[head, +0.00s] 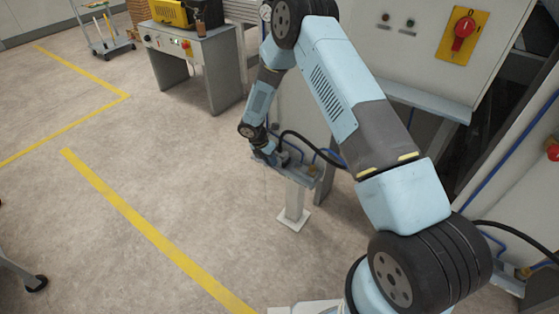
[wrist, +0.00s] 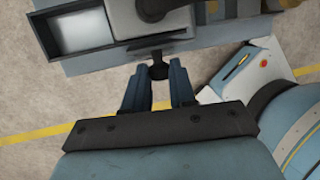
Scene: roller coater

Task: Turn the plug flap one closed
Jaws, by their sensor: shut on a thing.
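My gripper (wrist: 161,76) reaches up from the bottom of the wrist view. Its two blue-grey fingers are shut on a small dark handle (wrist: 157,68), which shows between the fingertips. The handle sits at the near edge of a grey bench fixture, below a grey block (wrist: 150,18); it looks like part of the plug flap. Which way the flap is turned cannot be told. In the head view my gripper (head: 263,152) is at the left end of a small fixture on a post (head: 295,202); the flap itself is hidden there.
An open grey tray (wrist: 90,35) lies left of the block in the wrist view. A black hose (head: 305,143) arches over the fixture. A cabinet with a red switch (head: 464,29) stands behind right. A grey control desk (head: 185,50) stands at the back left.

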